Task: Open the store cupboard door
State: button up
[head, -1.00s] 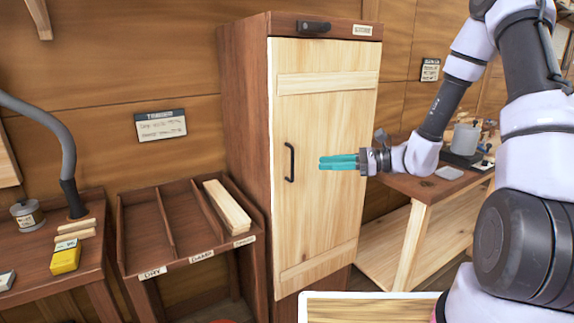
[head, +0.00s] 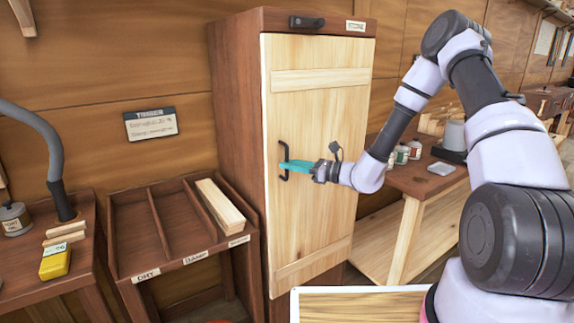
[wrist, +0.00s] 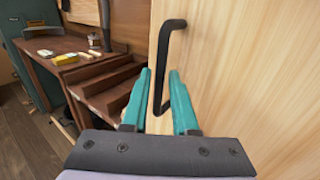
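The store cupboard (head: 235,130) is a tall dark red-brown cabinet. Its pale plank door (head: 325,120) looks shut. A black upright bar handle (head: 283,150) is on the door's left side. My gripper (head: 284,163) is at the handle, with its teal fingers level and pointing left. In the wrist view, the open fingers (wrist: 160,75) stand on either side of the handle bar (wrist: 163,50), with gaps showing; I cannot tell whether either finger touches it. A dark latch-like piece (head: 307,22) lies level on the rail above the door, beside a small label (head: 356,26).
A timber rack (head: 180,230) with pale planks stands left of the cupboard. A bench (head: 70,270) with a yellow box (head: 55,262) is further left. A workbench (head: 420,180) with jars is to the right. A pale board (head: 360,305) lies low in front.

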jog(key=shift+w+a, duration=0.25)
jog(key=shift+a, duration=0.35)
grip_shut()
dwell(1.1)
